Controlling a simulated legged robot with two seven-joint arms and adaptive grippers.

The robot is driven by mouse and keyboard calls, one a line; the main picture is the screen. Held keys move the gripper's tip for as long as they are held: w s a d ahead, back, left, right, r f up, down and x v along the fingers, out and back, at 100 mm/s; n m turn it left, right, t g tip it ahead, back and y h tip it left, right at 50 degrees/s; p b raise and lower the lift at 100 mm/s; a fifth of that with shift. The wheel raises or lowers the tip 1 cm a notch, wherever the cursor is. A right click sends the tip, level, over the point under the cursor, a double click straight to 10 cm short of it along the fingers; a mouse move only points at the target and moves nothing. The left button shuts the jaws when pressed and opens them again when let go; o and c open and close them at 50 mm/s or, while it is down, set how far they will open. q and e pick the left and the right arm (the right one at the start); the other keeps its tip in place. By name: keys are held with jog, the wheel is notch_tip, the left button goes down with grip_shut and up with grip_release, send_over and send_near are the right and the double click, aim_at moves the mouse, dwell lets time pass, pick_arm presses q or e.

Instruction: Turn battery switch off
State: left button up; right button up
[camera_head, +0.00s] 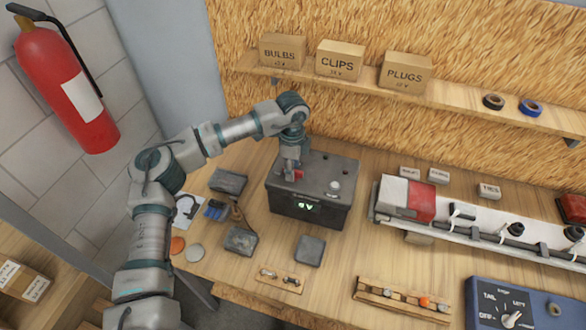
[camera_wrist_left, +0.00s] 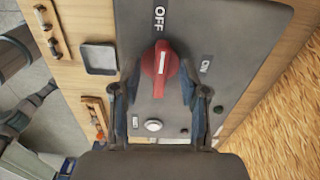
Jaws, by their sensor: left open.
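The battery switch is a red knob (camera_wrist_left: 160,66) on top of the dark grey battery box (camera_head: 320,185). In the wrist view its white line points toward the OFF label (camera_wrist_left: 159,18), with the ON label (camera_wrist_left: 206,66) to the right. In the head view only a bit of red (camera_head: 299,174) shows beside the fingers. My left gripper (camera_wrist_left: 160,84) is open, its fingers on either side of the knob; I cannot tell whether they touch it. It also shows above the box in the head view (camera_head: 292,172). A green display (camera_head: 308,207) on the box front appears to read 0V. My right gripper is out of view.
A round white button (camera_wrist_left: 153,126) sits on the box top. A rail with a red-and-white block (camera_head: 408,197) stands to the right. Dark blocks (camera_head: 240,241) and small parts lie left and in front. A shelf (camera_head: 450,100) with boxes is behind; a blue switch panel (camera_head: 520,305) is front right.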

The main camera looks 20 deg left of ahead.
pick_arm(q)
jog(key=shift+r+p, duration=1.8)
jog(key=shift+r, duration=1.2)
